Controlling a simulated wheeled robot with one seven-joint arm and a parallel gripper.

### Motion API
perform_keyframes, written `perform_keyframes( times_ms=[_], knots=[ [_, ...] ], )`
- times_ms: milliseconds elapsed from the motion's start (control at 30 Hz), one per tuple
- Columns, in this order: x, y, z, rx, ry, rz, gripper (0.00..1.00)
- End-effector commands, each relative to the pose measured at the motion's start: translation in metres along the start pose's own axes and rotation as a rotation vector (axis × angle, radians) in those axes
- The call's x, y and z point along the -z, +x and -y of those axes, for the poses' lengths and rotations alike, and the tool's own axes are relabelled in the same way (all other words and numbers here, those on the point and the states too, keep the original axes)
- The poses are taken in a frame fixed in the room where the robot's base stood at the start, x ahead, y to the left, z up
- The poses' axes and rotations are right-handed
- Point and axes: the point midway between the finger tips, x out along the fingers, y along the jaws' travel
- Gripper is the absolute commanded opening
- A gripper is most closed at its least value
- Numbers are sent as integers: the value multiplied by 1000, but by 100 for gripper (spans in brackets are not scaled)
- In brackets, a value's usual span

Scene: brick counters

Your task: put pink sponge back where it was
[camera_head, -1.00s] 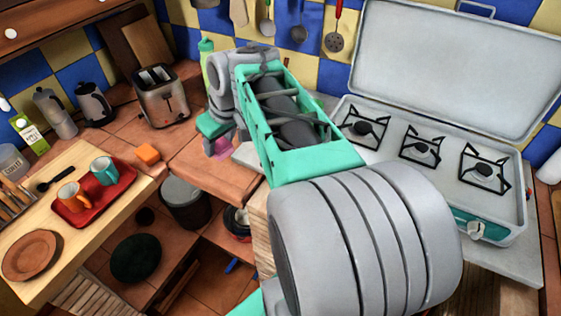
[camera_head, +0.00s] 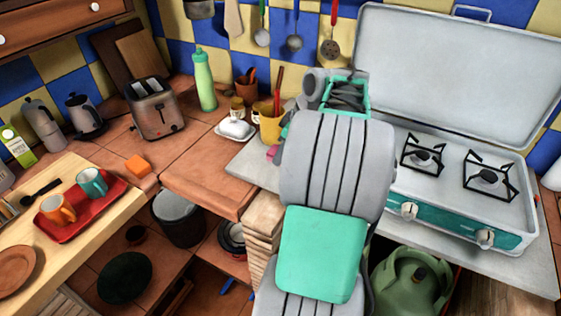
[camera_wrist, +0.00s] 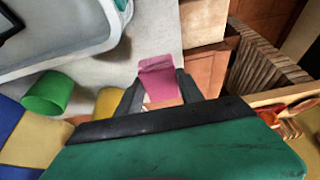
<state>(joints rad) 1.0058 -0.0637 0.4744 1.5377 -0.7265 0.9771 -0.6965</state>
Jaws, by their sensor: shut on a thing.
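The pink sponge (camera_wrist: 158,76) is between the two dark fingers of my gripper (camera_wrist: 160,88) in the wrist view. The fingers are shut on its sides, and its far end sticks out beyond them. In the head view only a small pink piece of the sponge (camera_head: 271,153) shows at the left edge of my arm, by the grey slab left of the stove. My arm hides most of the gripper there. I cannot tell whether the sponge touches the surface below.
The camping stove (camera_head: 455,205) with its lid up stands right of my arm. A yellow mug (camera_head: 270,124), a white butter dish (camera_head: 236,129) and a green bottle (camera_head: 204,82) stand left of it. The brown tiled counter (camera_head: 205,180) has bare room in front.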

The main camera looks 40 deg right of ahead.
Motion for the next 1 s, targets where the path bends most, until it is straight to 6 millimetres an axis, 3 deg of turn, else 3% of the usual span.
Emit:
perform_keyframes(
  times_ms=[100,267,433,767,800,1000],
  knots=[
    [4,22,-11,0,-1,0,12],
    [7,38,-19,0,-2,0,12],
    [-4,65,-20,0,0,0,12],
    [-7,71,-20,-2,0,-1,12],
    [-6,70,-20,-3,0,-1,46],
    [-6,70,-20,-2,0,-1,62]
  ],
)
